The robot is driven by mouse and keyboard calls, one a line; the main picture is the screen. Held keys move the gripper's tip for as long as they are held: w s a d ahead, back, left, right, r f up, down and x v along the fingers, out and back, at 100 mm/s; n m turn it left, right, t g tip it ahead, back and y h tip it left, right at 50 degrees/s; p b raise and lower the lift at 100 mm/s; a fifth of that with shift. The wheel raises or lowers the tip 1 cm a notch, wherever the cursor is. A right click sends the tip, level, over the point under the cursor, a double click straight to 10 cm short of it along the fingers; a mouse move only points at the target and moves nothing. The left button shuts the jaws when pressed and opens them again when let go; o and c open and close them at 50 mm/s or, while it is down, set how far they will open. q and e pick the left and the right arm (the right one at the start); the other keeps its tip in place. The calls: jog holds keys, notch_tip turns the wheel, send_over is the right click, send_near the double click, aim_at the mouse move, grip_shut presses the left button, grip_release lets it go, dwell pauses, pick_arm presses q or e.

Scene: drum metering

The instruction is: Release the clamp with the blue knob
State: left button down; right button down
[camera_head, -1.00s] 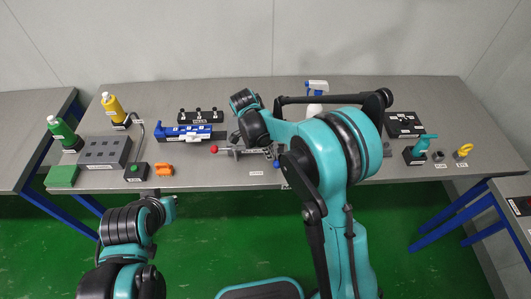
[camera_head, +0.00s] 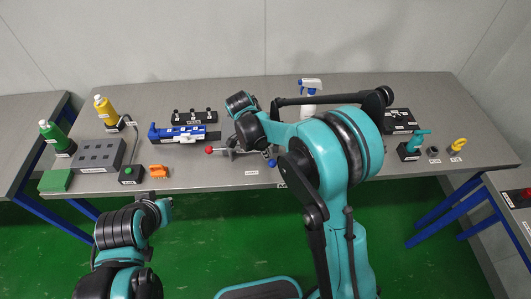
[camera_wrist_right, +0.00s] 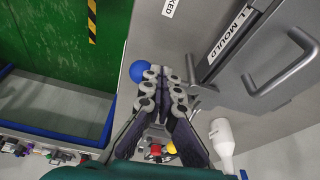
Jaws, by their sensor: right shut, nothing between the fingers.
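The clamp (camera_head: 236,151) is a grey metal mechanism near the table's front edge in the head view. A red knob (camera_head: 209,150) is at its left end and a blue knob (camera_head: 271,163) at its right; my right arm partly covers the clamp between them. In the right wrist view the blue knob (camera_wrist_right: 139,71) is just left of the fingertips. My right gripper (camera_wrist_right: 165,78) is shut and empty, beside the knob; whether they touch I cannot tell. My left arm (camera_head: 125,228) is low at the left, in front of the table, and its finger state is unclear.
A blue and white device (camera_head: 178,133) sits left of the clamp. A white spray bottle (camera_head: 309,100) stands behind my right arm. A green-buttoned box (camera_head: 131,174) and orange part (camera_head: 158,171) are at front left. A metal handle (camera_wrist_right: 280,80) shows right of my fingers.

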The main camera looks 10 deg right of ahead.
jog(key=shift+s+d+n, duration=0.15)
jog(key=shift+d+n, duration=0.15)
jog(key=shift+n, duration=0.3)
jog(key=shift+s+d+n+t, duration=0.15)
jog(key=shift+d+n+t, duration=0.4)
jog(key=shift+n, duration=0.55)
jog(key=shift+w+d+n+t+y+b, duration=0.35)
jog(key=shift+d+n, duration=0.55)
jog(key=shift+n, duration=1.05)
jog(key=shift+w+d+n+t+y+b, duration=0.15)
jog(key=shift+w+d+n+t+y, duration=0.5)
jog(key=shift+n, duration=1.25)
jog(key=shift+s+d+n+t+y+b, duration=0.1)
jog(key=shift+d+n+y+b, duration=0.2)
jog(key=shift+d+n, duration=1.25)
jog(key=shift+w+a+n, duration=0.1)
jog(key=shift+a+n, duration=0.25)
jog(key=shift+n, duration=0.35)
jog(key=shift+w+d, duration=0.2)
jog(key=shift+w, duration=0.1)
